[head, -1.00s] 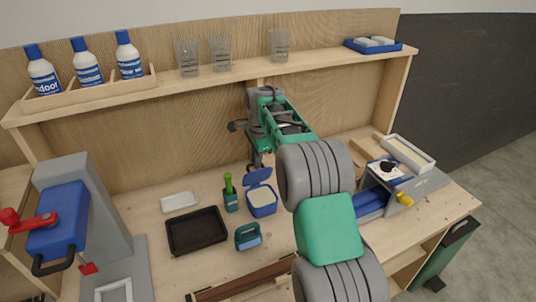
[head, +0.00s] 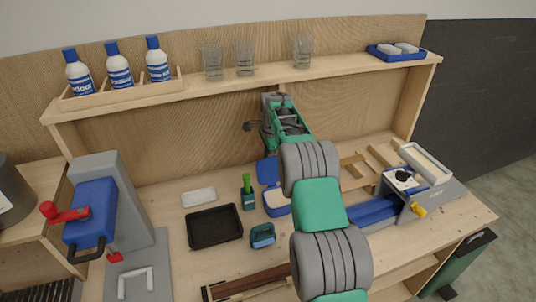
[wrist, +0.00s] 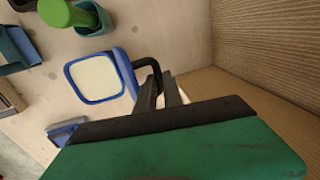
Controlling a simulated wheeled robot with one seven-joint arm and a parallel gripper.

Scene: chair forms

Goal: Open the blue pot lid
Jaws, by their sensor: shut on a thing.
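The blue pot (head: 277,211) stands on the bench with cream-coloured contents showing; it also shows in the wrist view (wrist: 72,93). Its blue lid (head: 267,171) is raised and stands steeply at the pot's back edge, seen nearly edge-on in the wrist view (wrist: 125,72). A dark looped handle (wrist: 150,63) sticks out from the lid. My gripper (wrist: 159,92) is shut on this handle, on the outer side of the lid. In the head view my arm hides the fingertips.
A green-topped holder (head: 248,192) stands just left of the pot. A black tray (head: 214,228) and a small blue-green container (head: 262,236) are nearby. The back panel (wrist: 265,60) is close to my gripper. A shelf with bottles and glasses runs above.

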